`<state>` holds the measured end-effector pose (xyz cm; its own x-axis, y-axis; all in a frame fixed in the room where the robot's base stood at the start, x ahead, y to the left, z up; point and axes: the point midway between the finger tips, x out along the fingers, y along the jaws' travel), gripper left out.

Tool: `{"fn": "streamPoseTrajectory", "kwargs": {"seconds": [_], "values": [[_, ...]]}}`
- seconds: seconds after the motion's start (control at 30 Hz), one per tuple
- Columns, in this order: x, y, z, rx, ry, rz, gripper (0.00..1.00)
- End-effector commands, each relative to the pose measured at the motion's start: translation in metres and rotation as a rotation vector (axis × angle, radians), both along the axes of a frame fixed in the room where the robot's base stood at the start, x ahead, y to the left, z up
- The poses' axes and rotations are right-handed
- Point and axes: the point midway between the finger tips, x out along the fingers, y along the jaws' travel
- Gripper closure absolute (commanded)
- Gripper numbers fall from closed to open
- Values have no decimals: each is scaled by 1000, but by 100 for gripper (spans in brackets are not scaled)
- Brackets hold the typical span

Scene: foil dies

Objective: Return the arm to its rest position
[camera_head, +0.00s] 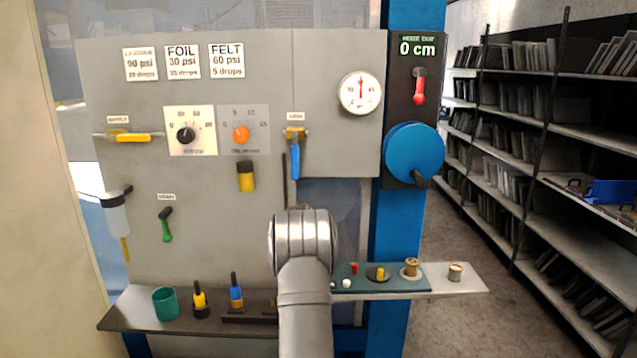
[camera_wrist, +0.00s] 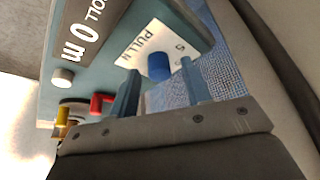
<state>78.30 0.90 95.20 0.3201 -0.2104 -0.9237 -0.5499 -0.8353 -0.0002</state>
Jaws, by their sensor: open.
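My arm (camera_head: 305,300) reaches up in front of the grey control panel, near its lower middle. My gripper is hidden behind my arm in the head view. In the wrist view my gripper (camera_wrist: 160,82) is open, with its two blue-grey fingers apart. A blue round knob (camera_wrist: 158,66) on a white label reading "PULL" shows between the fingertips. I cannot tell how far beyond the tips it is. I see nothing held.
The grey panel (camera_head: 230,215) carries a blue lever (camera_head: 295,160), a gauge (camera_head: 361,93) and dials. A dark shelf (camera_head: 140,310) holds a green cup (camera_head: 166,304) and handled tools. A green tray (camera_head: 385,284) with small items is right of my arm. Bookshelves stand far right.

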Motion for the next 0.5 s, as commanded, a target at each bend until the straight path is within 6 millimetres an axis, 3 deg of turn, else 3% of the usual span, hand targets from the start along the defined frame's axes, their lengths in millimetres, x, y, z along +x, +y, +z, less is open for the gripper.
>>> {"fn": "streamPoseTrajectory", "kwargs": {"seconds": [0.5], "values": [[-1, -3, 0, 1, -1, 335, 56]]}}
